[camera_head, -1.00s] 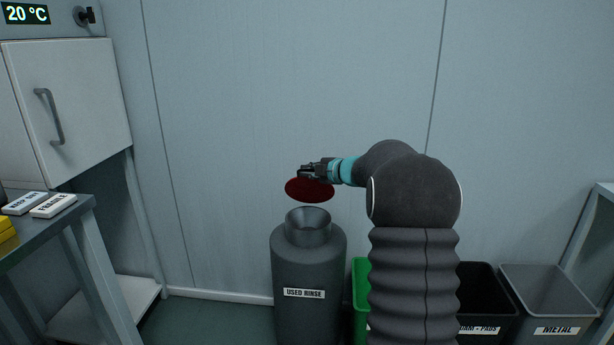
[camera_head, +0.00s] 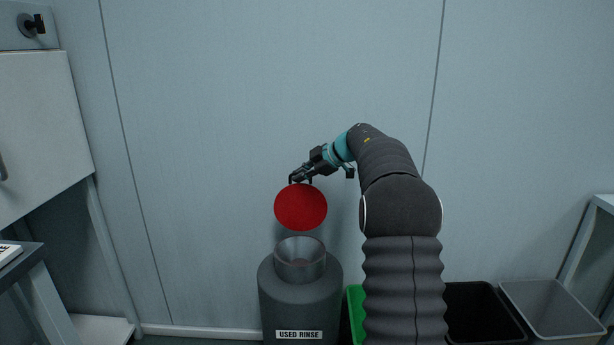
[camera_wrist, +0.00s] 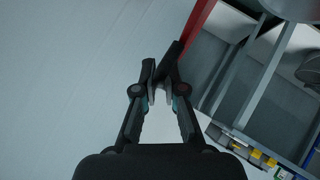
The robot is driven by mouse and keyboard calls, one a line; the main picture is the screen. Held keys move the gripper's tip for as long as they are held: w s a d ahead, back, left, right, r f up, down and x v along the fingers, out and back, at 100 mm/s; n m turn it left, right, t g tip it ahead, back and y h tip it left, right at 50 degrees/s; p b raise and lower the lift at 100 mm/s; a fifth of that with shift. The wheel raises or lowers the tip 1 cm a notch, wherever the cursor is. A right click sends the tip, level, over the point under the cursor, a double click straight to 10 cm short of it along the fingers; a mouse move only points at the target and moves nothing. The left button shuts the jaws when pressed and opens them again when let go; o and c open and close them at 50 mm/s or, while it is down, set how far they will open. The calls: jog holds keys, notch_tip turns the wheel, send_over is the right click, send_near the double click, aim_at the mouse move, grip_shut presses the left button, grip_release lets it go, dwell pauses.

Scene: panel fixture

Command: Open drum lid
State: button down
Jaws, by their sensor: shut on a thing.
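The drum (camera_head: 300,305) is a dark grey vessel labelled "USED RINSE", with a wide funnel mouth (camera_head: 300,262) that is uncovered. The red round lid (camera_head: 301,207) stands steeply tilted just above the mouth, its flat face toward the head camera. I cannot tell whether a hinge joins it to the drum. My gripper (camera_head: 299,178) is at the lid's top edge and is shut on it. In the wrist view the fingers (camera_wrist: 160,77) are close together, with a strip of the red lid (camera_wrist: 199,28) beside them. The exact contact is hidden.
A green bin (camera_head: 355,315), a black bin (camera_head: 482,312) and a grey bin (camera_head: 550,308) stand to the right of the drum. A bench (camera_head: 35,290) and a white cabinet (camera_head: 40,130) are at left. The wall behind is plain.

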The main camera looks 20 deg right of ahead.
jog(key=shift+w+f, duration=0.15)
jog(key=shift+f, duration=0.05)
jog(key=shift+a, duration=0.1)
jog(key=c, duration=1.2)
grip_release()
jog(key=shift+a, duration=0.1)
jog(key=shift+c, duration=0.2)
jog(key=shift+s+d+r, duration=0.2)
jog(key=shift+d+r, duration=0.15)
jog(key=shift+d, duration=0.05)
jog(key=v, duration=1.1)
jog(key=shift+a+r, duration=0.1)
